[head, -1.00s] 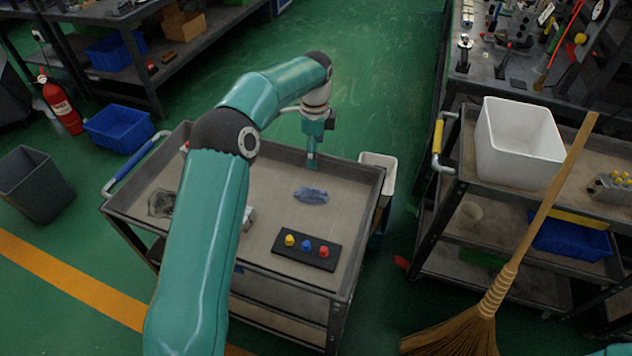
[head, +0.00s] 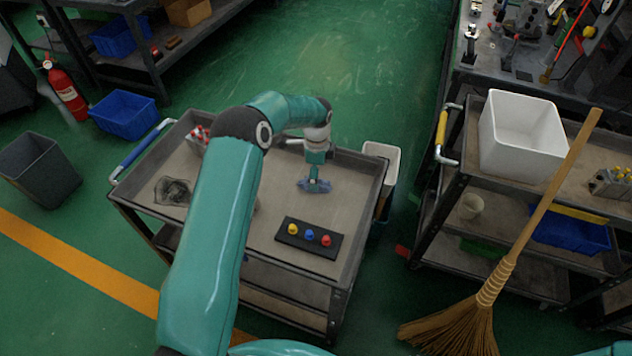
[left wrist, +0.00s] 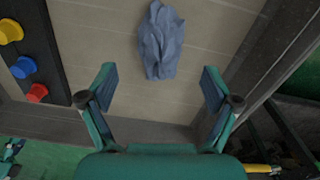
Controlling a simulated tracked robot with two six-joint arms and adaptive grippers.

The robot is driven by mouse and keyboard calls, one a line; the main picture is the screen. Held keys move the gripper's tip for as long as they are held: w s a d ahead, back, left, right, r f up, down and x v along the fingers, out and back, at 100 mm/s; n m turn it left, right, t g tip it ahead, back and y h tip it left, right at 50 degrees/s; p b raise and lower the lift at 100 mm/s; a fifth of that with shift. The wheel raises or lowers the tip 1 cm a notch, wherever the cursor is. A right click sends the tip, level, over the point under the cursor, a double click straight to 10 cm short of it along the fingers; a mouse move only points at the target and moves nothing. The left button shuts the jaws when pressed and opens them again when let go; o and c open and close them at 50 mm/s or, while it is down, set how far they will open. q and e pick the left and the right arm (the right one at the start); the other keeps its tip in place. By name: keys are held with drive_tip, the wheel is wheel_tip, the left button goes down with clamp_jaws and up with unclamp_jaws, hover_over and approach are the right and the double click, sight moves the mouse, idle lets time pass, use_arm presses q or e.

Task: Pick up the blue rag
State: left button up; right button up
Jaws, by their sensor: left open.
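The crumpled blue rag (left wrist: 161,40) lies on the grey-brown top of the cart (head: 232,224). In the left wrist view it lies between and beyond the tips of my left gripper (left wrist: 158,80), which is open and empty. In the head view my left gripper (head: 314,180) points down right over the rag and partly hides it. I cannot tell the exact height between the fingers and the rag. My right gripper does not show in either view.
A black block with yellow, blue and red knobs (head: 309,238) stands on the cart near the rag. A dark crumpled mesh (head: 173,191) lies at the left of the cart top. The cart has a raised rim. A white bin (head: 383,152) stands beyond its right side.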

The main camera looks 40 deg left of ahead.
use_arm(q)
drive_tip(key=shift+s+a+f+p, duration=0.15)
drive_tip(key=shift+f+p, duration=0.3)
drive_tip(key=shift+f, duration=1.4)
drive_tip(key=c, duration=1.1)
drive_tip(key=shift+c, duration=0.2)
drive_tip(key=shift+r, duration=0.1)
drive_tip(key=shift+r, duration=0.75)
wheel_tip(320, 180, up, 18)
drive_tip(key=b, duration=0.2)
drive_tip(key=shift+r+b, duration=0.25)
drive_tip(key=shift+b, duration=0.15)
